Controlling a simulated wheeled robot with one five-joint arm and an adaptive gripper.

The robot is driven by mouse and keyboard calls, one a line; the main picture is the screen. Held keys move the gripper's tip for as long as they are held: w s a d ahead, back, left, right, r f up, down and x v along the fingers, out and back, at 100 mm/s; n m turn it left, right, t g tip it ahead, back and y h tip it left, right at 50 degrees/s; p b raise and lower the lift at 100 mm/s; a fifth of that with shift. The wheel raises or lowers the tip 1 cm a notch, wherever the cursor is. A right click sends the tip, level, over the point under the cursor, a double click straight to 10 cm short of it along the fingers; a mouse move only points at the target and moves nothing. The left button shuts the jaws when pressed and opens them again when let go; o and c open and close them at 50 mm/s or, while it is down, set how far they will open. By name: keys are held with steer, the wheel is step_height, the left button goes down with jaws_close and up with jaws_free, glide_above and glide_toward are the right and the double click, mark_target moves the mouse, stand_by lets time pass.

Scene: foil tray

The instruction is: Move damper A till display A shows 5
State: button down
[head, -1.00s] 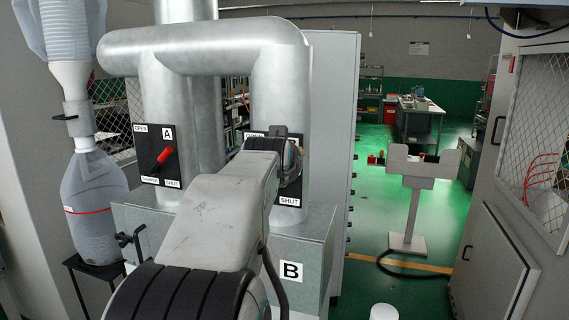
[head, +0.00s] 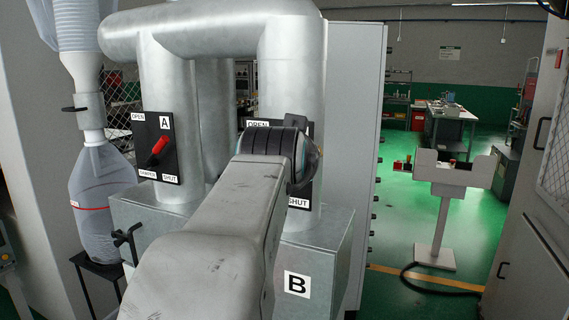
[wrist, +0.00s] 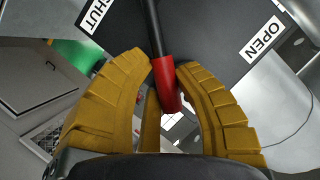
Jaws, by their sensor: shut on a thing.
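Damper A's plate (head: 156,148) is on the left pipe in the head view, marked OPEN at upper left and SHUT at lower right. Its red handle (head: 159,146) slants up to the right, with nothing touching it. My arm reaches to the right pipe's damper plate (head: 300,200), which it mostly hides; that plate's letter is hidden. In the wrist view my gripper (wrist: 165,75) is shut around a red handle grip (wrist: 167,86) on a dark rod, between SHUT and OPEN labels. I see no readable display A.
A grey pedestal stand (head: 440,200) is on the green floor at right. A grey cabinet (head: 530,250) is at the right edge.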

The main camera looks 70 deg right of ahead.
steer(key=shift+r, duration=0.15)
steer(key=c, duration=0.9)
jaws_free()
steer(key=v, duration=1.2)
